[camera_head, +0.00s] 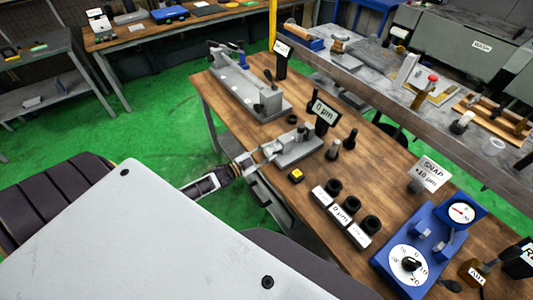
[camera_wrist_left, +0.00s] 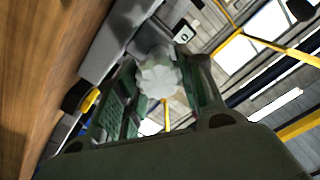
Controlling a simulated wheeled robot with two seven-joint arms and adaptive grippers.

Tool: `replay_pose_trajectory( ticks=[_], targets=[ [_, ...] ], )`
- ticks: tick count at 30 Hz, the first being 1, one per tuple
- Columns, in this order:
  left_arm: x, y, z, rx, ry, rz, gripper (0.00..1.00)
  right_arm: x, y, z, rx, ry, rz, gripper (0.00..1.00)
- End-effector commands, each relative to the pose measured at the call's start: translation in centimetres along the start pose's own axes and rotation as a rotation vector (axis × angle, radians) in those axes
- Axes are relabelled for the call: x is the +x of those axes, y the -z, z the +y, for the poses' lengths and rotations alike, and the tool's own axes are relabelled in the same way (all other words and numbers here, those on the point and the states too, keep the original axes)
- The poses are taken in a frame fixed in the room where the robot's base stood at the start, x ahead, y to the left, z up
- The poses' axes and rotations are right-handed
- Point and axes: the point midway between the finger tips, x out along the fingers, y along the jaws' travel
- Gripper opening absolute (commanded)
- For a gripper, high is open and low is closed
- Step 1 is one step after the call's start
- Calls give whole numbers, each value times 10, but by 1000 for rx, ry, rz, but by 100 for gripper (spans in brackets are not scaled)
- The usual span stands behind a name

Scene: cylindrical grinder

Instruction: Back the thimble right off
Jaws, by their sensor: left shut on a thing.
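The thimble shows in the left wrist view as a pale, fluted knob (camera_wrist_left: 158,78) between the two greenish fingers of my left gripper (camera_wrist_left: 160,92). It belongs to a grey bench gauge (camera_head: 298,151) on the wooden table, beside a black display (camera_head: 324,109) that reads 0 µm. In the head view my left gripper (camera_head: 247,162) reaches in from the left and is shut on the thimble at the gauge's left end, at the table edge. The gripper hides most of the thimble in the head view. My right gripper is not in view.
A yellow-topped block (camera_head: 296,175) sits just in front of the gauge. A longer grey fixture (camera_head: 240,88) stands behind. Green floor is free at left.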

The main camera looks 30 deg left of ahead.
Motion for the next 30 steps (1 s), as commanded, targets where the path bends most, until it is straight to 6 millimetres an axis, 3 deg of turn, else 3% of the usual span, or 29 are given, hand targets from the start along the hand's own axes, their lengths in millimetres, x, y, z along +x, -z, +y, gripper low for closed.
replay_pose_trajectory(
  ticks=[5, 6, 10, 23, 30],
  targets=[
    [-1, -1, 1, -1, 0, -3, 14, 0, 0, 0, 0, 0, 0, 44],
    [-1, -1, 1, -1, 0, -3, 43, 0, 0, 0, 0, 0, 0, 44],
    [0, -1, 1, -1, 0, -2, 60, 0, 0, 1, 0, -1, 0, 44],
    [-2, 0, 0, 0, 0, -1, 60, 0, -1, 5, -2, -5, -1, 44],
    [-11, 0, 0, 0, 0, 0, 60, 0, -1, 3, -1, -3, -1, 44]
  ],
)
